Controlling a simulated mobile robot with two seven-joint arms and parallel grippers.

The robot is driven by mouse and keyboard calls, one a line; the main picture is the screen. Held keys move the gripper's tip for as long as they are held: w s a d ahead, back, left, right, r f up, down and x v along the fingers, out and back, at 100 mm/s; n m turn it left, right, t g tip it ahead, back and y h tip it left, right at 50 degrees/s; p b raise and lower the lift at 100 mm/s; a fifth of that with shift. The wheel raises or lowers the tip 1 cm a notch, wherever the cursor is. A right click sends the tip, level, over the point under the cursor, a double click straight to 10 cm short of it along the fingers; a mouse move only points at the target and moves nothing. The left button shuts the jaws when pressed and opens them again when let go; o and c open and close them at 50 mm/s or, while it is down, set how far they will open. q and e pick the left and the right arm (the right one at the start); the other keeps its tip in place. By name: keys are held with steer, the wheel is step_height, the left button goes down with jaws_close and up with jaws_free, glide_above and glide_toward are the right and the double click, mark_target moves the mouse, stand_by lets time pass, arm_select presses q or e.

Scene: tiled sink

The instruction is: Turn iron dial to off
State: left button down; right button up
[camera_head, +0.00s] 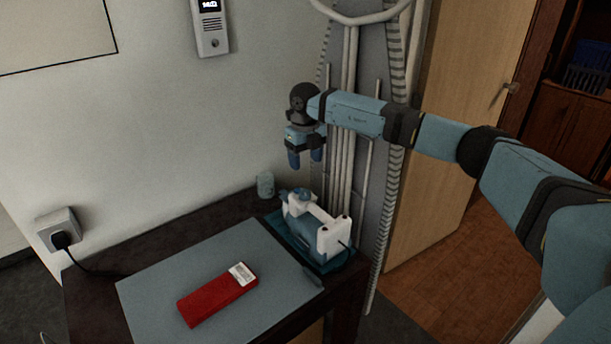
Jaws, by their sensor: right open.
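The iron (313,228), white and teal, stands on a dark teal base at the right end of the dark table. A small blue round part (300,194) on its top left may be the dial; its setting is too small to read. My right gripper (305,159) points down above the iron, fingers apart and empty, with a gap between it and the iron. My left gripper is out of view.
A grey mat (165,290) covers the table front, with a red device (215,297) on it. A glass (265,185) stands behind the iron by the wall. Pipes (350,170) rise close behind the iron. A black plug and cord (62,240) are at the left.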

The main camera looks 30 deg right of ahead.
steer(key=shift+r, duration=1.45)
steer(key=shift+f, duration=0.1)
